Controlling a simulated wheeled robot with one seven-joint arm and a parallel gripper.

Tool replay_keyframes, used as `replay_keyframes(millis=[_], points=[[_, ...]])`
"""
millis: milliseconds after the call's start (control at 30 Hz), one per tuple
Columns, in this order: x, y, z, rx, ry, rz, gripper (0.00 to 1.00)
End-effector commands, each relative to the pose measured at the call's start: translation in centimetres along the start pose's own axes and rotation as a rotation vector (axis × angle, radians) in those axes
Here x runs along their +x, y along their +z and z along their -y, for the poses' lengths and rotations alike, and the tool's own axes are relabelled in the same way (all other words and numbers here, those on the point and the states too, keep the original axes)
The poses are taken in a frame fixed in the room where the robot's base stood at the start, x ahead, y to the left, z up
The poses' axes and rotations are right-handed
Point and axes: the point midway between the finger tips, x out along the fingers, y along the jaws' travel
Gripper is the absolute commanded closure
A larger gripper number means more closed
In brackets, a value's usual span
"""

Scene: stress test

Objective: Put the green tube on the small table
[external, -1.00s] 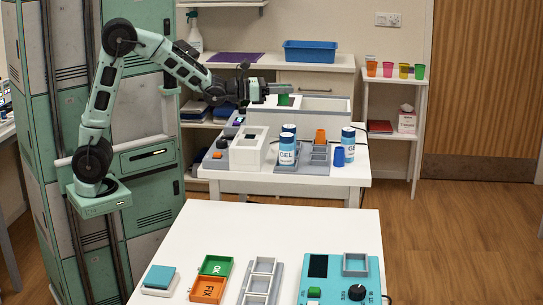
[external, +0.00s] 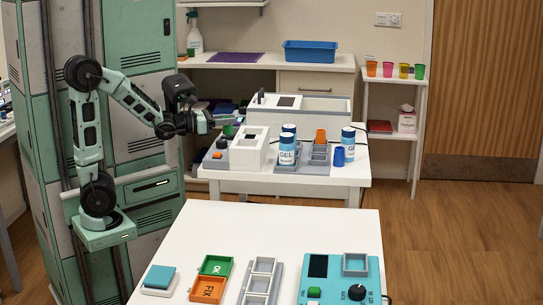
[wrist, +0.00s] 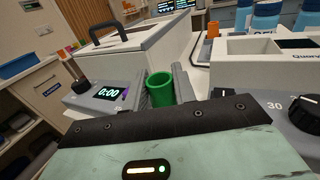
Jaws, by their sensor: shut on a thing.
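The green tube (wrist: 161,90) is upright between the two grey fingers of my gripper (wrist: 164,88) in the wrist view. My gripper is shut on it. In the external view my gripper (external: 226,122) is at the left back of the middle white table, and the green tube (external: 228,130) shows small at its fingertips, close to a white box device. The tube's lower end is hidden in both views. White tables stand in the middle (external: 352,182) and in front (external: 210,225). A narrow white stand (external: 391,80) is at the back right.
A white box device (external: 249,153), a large white lidded box (external: 330,107) and gel bottles (external: 287,153) crowd the middle table. The front table holds OK and FIX trays (external: 213,278) and a teal device (external: 340,280); its far part is clear. Several cups (external: 388,69) stand on the narrow stand.

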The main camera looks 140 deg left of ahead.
Motion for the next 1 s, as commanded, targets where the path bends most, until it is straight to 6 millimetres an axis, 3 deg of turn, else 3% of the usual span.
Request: replay_keyframes(millis=[167, 567, 600, 667, 1000], points=[[0.1, -2.3, 0.1, 0.001, -0.001, -0.002, 0.98], [0.1, -2.6, 0.1, 0.001, -0.001, 0.0, 0.98], [0.1, -2.5, 0.1, 0.001, 0.0, 0.0, 0.71], [0.1, -2.5, 0.0, 0.001, 0.0, 0.0, 0.54], [0.1, -2.2, 0.0, 0.0, 0.0, -0.001, 0.51]])
